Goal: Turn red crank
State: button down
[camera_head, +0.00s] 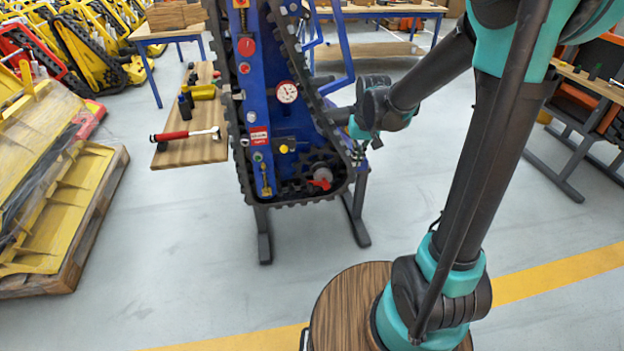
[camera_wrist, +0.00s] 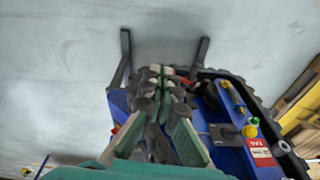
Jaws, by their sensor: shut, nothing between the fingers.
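The red crank (camera_head: 321,182) sits near the bottom of the blue tracked carrier (camera_head: 262,110), inside the lower end of its black track. My gripper (camera_head: 352,153) is just right of and above the crank, at the track's right edge, and partly hidden there. In the wrist view my gripper (camera_wrist: 161,74) is shut with its fingertips together and nothing between them. A red part (camera_wrist: 186,82), likely the crank, shows just right of the fingertips, partly covered by them. I cannot tell whether they touch.
The carrier stands on dark legs and bears a gauge (camera_head: 287,92), red buttons and a yellow knob (camera_head: 284,149). A wooden shelf (camera_head: 205,150) on the left holds a red-handled hammer (camera_head: 186,134). A yellow carrier on a pallet (camera_head: 92,222) lies left. Floor in front is clear.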

jog(key=w+a+f+g, duration=0.1)
jog(key=w+a+f, duration=0.2)
jog(key=w+a, duration=0.45)
jog(key=n+g, duration=0.1)
send_near(309, 187)
notch_tip(309, 187, down, 7)
jog(key=shift+r, duration=0.2)
jog(key=shift+s+h, duration=0.1)
jog(key=shift+h, duration=0.2)
jog(key=shift+s+a+f+h, duration=0.1)
jog(key=shift+a+f+h, duration=0.3)
jog(key=shift+f+h, duration=0.1)
jog(key=shift+a+f+t, duration=0.25)
jog(key=shift+f+t, duration=0.05)
jog(key=shift+f, duration=0.2)
jog(key=shift+r, duration=0.15)
